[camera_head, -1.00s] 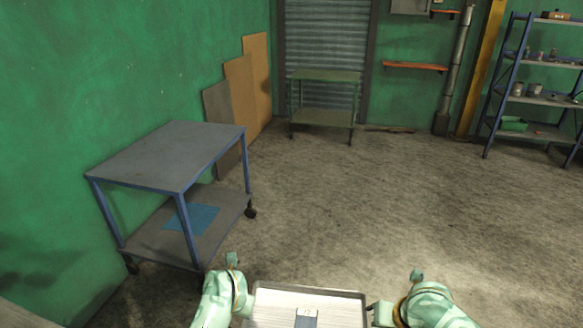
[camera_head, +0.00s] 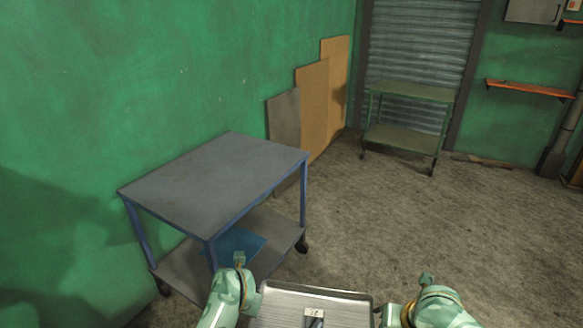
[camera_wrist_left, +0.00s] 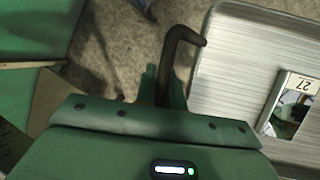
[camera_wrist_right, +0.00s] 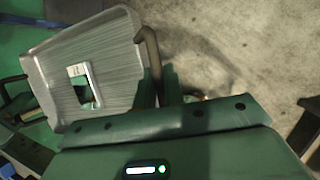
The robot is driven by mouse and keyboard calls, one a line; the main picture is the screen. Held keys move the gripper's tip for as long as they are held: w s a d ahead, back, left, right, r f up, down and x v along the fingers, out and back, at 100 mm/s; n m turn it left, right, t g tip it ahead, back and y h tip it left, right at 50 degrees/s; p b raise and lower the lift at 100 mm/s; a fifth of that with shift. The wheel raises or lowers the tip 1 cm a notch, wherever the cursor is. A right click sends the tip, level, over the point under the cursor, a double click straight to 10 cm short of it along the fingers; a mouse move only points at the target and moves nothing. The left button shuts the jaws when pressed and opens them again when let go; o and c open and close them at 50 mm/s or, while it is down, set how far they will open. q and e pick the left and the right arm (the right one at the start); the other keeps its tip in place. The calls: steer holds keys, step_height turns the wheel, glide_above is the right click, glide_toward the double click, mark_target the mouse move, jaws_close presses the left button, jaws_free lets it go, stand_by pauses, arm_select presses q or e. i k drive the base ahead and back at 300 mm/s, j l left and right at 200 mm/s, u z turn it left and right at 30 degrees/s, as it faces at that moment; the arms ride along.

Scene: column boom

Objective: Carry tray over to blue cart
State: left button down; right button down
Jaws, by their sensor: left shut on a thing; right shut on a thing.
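The metal tray (camera_head: 280,304) is held in front of me at the bottom of the head view, with a small labelled item (camera_head: 314,318) lying on it. My left gripper (camera_head: 254,300) is shut on the tray's left side, and my right gripper (camera_head: 381,309) is shut on its right side. The tray also shows in the left wrist view (camera_wrist_left: 240,65) and the right wrist view (camera_wrist_right: 105,45). The blue cart (camera_head: 215,180) stands ahead and left by the green wall. Its grey top is bare, and a blue sheet (camera_head: 240,243) lies on its lower shelf.
A green cart (camera_head: 410,95) stands at the back by the roller shutter (camera_head: 420,45). Flat boards (camera_head: 312,105) lean on the wall behind the blue cart. An orange wall shelf (camera_head: 528,89) is at the right. The floor (camera_head: 430,225) right of the blue cart is clear.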

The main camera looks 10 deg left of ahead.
mark_target(238, 175)
steer(key=i+z, duration=0.1)
steer(key=i, duration=0.6)
steer(key=i+j, duration=0.1)
steer(key=i, duration=0.6)
steer(key=i+l+u, duration=0.2)
steer(key=i, duration=0.35)
steer(key=i+u, duration=0.25)
steer(key=i, duration=0.35)
steer(key=i+u, duration=0.15)
steer(key=u, duration=0.25)
steer(key=i+u, duration=0.2)
steer(key=u, duration=0.15)
steer(key=i+u, duration=0.15)
steer(key=u, duration=0.25)
steer(key=i+l+u, duration=0.1)
steer(key=u, duration=0.25)
